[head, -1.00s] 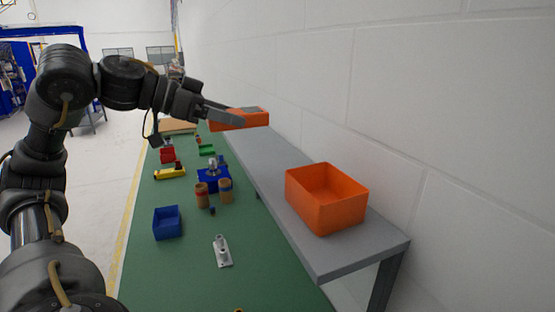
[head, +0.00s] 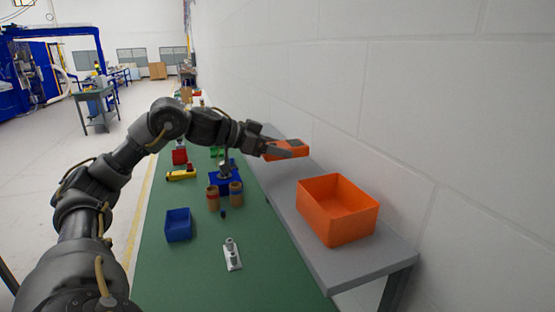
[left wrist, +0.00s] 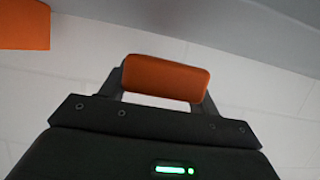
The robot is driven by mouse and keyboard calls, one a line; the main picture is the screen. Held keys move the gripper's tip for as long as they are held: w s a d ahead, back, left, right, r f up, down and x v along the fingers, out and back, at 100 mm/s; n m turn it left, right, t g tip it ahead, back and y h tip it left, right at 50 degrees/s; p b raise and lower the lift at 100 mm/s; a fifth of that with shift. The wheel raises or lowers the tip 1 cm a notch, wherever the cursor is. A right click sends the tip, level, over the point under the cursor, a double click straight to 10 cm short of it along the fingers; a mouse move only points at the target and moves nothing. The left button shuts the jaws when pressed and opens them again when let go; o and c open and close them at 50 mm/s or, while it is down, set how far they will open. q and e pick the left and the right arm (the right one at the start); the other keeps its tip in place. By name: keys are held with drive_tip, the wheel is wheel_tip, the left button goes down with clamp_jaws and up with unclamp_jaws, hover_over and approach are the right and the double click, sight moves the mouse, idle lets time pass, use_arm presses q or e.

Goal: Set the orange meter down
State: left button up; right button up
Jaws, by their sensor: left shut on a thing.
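The orange meter (head: 290,148), a block with a dark grey patch on top, is in my left gripper (head: 277,150) at the far part of the grey shelf (head: 292,213). The gripper is shut on it. In the left wrist view the orange meter (left wrist: 165,77) shows between the two fingers (left wrist: 160,90), with the grey shelf (left wrist: 240,35) along the top of the picture. I cannot tell whether the meter touches the shelf. My right gripper is not in view.
An open orange bin (head: 338,225) stands on the near part of the shelf, close to the white wall (head: 450,120). The green bench (head: 190,270) at left holds a blue bin (head: 178,226), brown cylinders (head: 213,197) and a white-based fitting (head: 232,257). Bare shelf lies between meter and bin.

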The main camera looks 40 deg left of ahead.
sight(278, 169)
use_arm(q)
drive_tip(key=f, duration=0.1)
drive_tip(key=w+f, duration=0.1)
drive_tip(key=f, duration=0.1)
drive_tip(key=shift+s+a+f, duration=0.1)
drive_tip(key=shift+s+f, duration=0.1)
drive_tip(key=shift+f, duration=0.25)
drive_tip(key=shift+w+f, duration=0.1)
drive_tip(key=o, duration=0.6)
drive_tip(key=shift+f, duration=0.15)
drive_tip(key=o, duration=0.5)
